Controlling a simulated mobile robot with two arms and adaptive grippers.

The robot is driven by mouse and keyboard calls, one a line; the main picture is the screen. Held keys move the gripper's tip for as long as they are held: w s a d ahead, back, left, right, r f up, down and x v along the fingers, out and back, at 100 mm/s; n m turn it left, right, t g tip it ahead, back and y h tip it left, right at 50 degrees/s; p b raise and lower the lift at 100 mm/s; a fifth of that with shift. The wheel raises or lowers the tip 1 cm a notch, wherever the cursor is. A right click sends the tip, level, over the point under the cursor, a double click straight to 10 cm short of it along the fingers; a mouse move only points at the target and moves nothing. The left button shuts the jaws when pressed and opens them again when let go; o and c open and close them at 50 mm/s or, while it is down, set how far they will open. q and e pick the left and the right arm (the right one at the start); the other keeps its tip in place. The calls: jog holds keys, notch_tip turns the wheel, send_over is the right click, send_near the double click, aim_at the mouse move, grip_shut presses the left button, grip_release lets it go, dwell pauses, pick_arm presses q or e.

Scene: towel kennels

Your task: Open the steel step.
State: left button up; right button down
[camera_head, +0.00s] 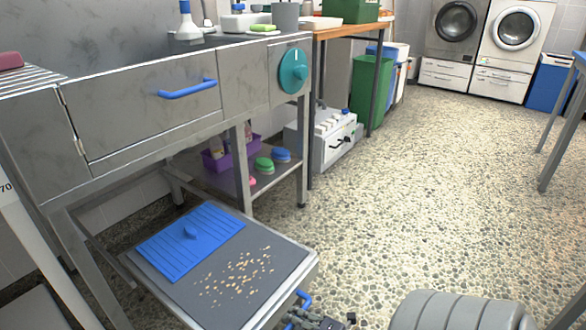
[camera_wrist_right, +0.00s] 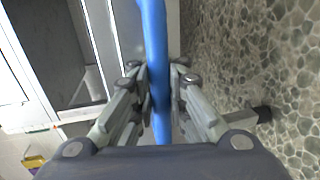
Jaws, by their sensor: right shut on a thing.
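The steel step (camera_head: 305,272) is a low steel unit with a dark top, standing out in front of the steel bench. A blue ribbed mat (camera_head: 175,256) and scattered tan crumbs (camera_head: 240,280) lie on its top. Its blue handle (camera_head: 304,296) is at the front edge, partly hidden by my gripper. My right gripper (camera_head: 318,321) is shut on this handle at the bottom of the head view. In the right wrist view the blue handle (camera_wrist_right: 155,45) runs between the fingers of the gripper (camera_wrist_right: 160,95). My left gripper is in neither view.
A lower shelf (camera_head: 222,180) holds brushes and a purple basket (camera_head: 225,155). The pebbled floor (camera_head: 420,190) to the right is largely clear. A blue-grey table (camera_head: 563,120) stands at far right.

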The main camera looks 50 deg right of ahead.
jog(key=c, duration=1.6)
grip_release()
jog(key=shift+r, duration=0.1)
jog(key=shift+s, duration=0.1)
jog(key=shift+s, duration=0.25)
jog(key=v, duration=1.1)
jog(key=shift+s+d, duration=0.1)
jog(key=shift+s, duration=0.05)
